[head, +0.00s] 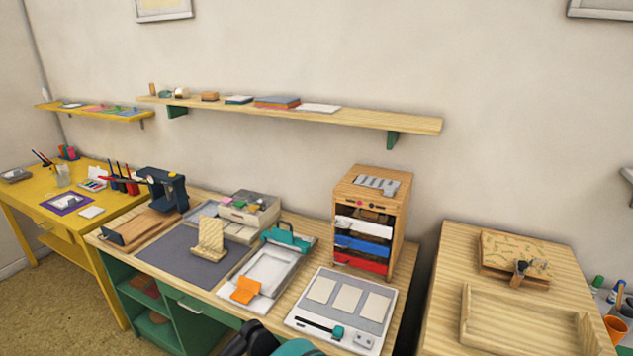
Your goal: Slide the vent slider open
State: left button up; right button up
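A small wooden cabinet (350,206) stands at the back right of the middle desk. On its top lies a grey slotted vent plate (377,184), which looks like the vent with its slider. How far the slider stands open is too small to tell. Below the top, the open front shows white, blue and red trays. Neither of my grippers can be made out in the head view, and nothing is touching the cabinet. A black and teal shape cuts into the bottom edge, and I cannot tell what it is.
In front of the cabinet lies a white board (300,318) with pale panels. A clear tray with a teal clamp (285,238) stands to its left. A wall shelf (410,122) runs above and behind. A gap separates this desk from the right wooden table (445,300).

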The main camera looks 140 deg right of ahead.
aim_at(390, 187)
jog(key=z, duration=5)
